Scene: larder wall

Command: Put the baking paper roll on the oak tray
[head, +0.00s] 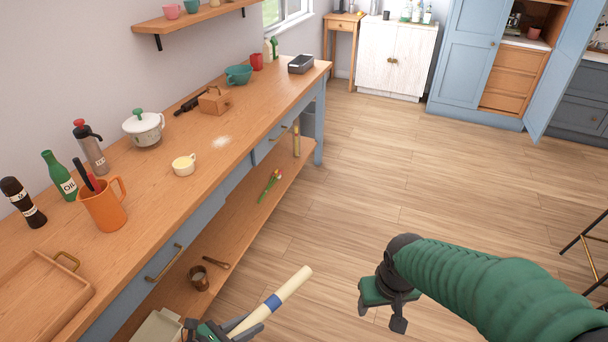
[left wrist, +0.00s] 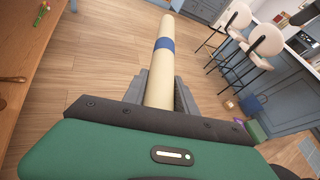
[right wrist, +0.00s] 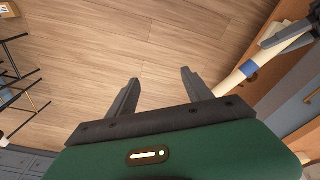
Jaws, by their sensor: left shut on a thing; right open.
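The baking paper roll (head: 290,286) is a long cream cylinder with a blue band. My left gripper (head: 238,328) is shut on it near its lower end, and the roll sticks out over the floor beside the counter. The roll also shows in the left wrist view (left wrist: 166,75) between the jaws, and in the right wrist view (right wrist: 270,55). The oak tray (head: 40,292), with a brass handle, lies on the counter at the lower left, partly cut off by the frame. My right gripper (head: 388,306) is open and empty over the floor; its spread fingers show in the right wrist view (right wrist: 160,88).
Beside the tray on the counter stand a pepper mill (head: 22,203), an oil bottle (head: 58,175) and an orange utensil jug (head: 103,206). A cup (head: 184,166) and a white pot (head: 144,128) stand further back. The lower shelf (head: 235,225) holds small items.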

